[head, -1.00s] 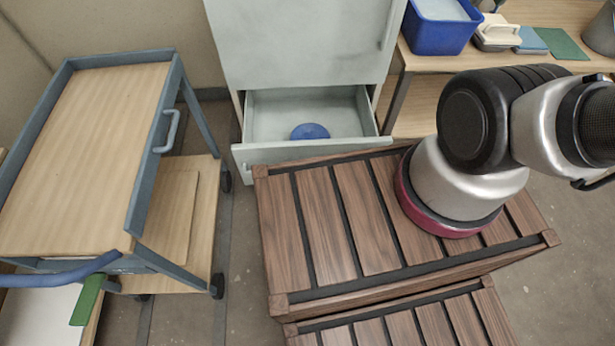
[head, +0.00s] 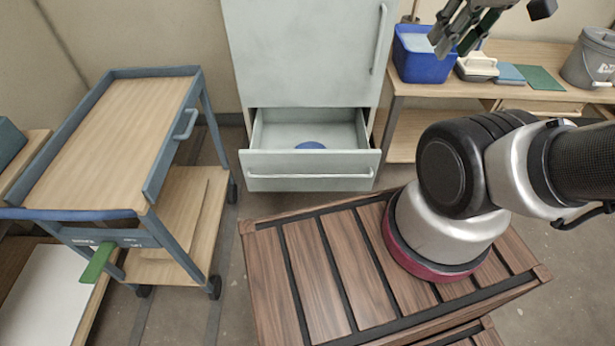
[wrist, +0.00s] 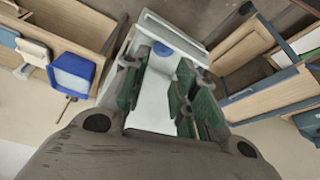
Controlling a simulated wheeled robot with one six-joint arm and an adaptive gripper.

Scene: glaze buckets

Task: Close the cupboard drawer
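The cupboard (head: 300,50) is pale grey and stands against the back wall. Its drawer (head: 310,172) is pulled open at the bottom, with a horizontal bar handle on its front. A blue round thing (head: 310,145) lies inside the drawer. In the wrist view the drawer (wrist: 178,42) shows beyond the fingers, with the blue thing (wrist: 163,48) in it. My gripper (head: 455,40) is raised at the top right of the head view, in front of the bench and apart from the drawer. Its green-padded fingers (wrist: 167,92) are spread apart with nothing between them.
A blue-framed trolley (head: 110,130) stands left of the cupboard. A bench (head: 480,90) at the right carries a blue bin (head: 422,55), a grey bucket (head: 592,58) and smaller things. Bare floor shows between my slatted wooden base and the drawer.

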